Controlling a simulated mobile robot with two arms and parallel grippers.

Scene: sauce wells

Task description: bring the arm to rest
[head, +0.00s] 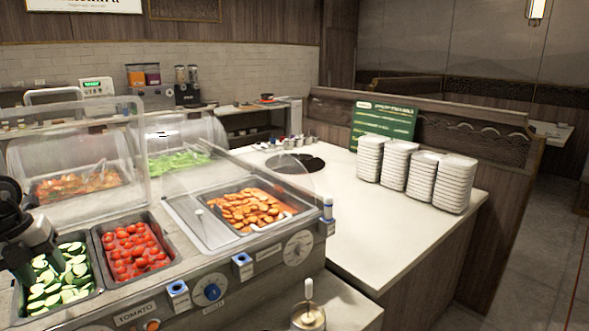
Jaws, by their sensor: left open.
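My left gripper (30,240) is at the left edge of the head view, dark and partly cut off by the frame. It hangs over the bin of sliced cucumber (68,275) and hides part of it. It is open, and I see nothing held in it. My right gripper is not in view.
A bin of tomatoes (132,250) sits beside the cucumber. Clear domed covers (70,155) stand behind. A tray of orange slices (247,210) is to the right. Stacked white containers (402,165) stand on the white counter (350,225). A lidded pot (308,315) is at front.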

